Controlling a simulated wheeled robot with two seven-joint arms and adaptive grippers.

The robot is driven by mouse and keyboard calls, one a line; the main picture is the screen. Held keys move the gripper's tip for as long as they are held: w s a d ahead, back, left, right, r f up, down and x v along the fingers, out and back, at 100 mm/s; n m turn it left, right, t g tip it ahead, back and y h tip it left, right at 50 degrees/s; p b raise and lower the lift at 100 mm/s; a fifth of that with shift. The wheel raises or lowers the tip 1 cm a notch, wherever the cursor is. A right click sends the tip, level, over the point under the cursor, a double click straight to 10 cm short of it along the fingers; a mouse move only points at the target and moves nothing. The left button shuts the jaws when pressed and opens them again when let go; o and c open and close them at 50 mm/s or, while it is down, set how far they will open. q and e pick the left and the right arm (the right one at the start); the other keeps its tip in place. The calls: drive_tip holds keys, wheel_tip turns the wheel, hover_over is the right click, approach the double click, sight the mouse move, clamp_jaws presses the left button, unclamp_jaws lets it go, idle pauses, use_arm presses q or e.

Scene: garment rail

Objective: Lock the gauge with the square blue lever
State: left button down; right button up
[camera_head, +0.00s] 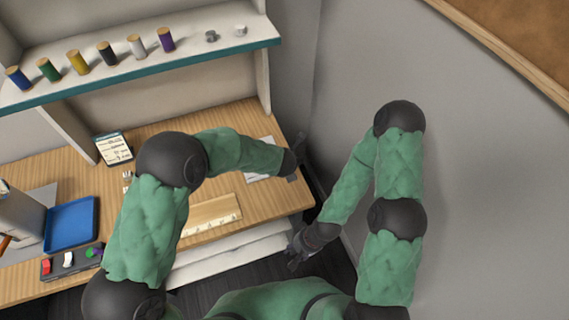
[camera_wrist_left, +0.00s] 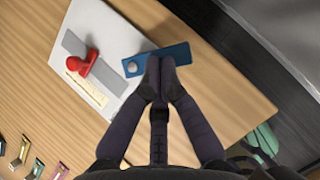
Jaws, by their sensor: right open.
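In the left wrist view a white plate (camera_wrist_left: 92,35) lies on the wooden desk, with a grey bar (camera_wrist_left: 75,45), a red round-ended lever (camera_wrist_left: 81,63) and a pale scale strip (camera_wrist_left: 88,90). A flat blue bar (camera_wrist_left: 177,53) with a silver round knob (camera_wrist_left: 131,67) lies across the plate's right edge. My left gripper (camera_wrist_left: 159,62) has its fingertips together over the middle of the blue bar. They hide part of it, and I cannot tell whether they touch it. My left gripper also shows in the head view (camera_head: 295,163). My right gripper (camera_head: 299,247) is open and empty, low beside the desk.
Several coloured clips (camera_wrist_left: 38,168) lie on the desk at the wrist view's lower left. The head view shows a blue tray (camera_head: 71,224), a ruler board (camera_head: 212,216), a phone-like device (camera_head: 113,148) and a shelf of thread spools (camera_head: 107,53). A grey wall (camera_head: 480,150) stands at right.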

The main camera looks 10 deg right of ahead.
use_arm(q)
drive_tip(key=shift+w+d+n+y, duration=0.15)
drive_tip(key=shift+n+y, duration=0.25)
drive_tip(key=shift+n, duration=0.4)
drive_tip(key=shift+w+a, duration=0.35)
drive_tip(key=shift+a, duration=0.25)
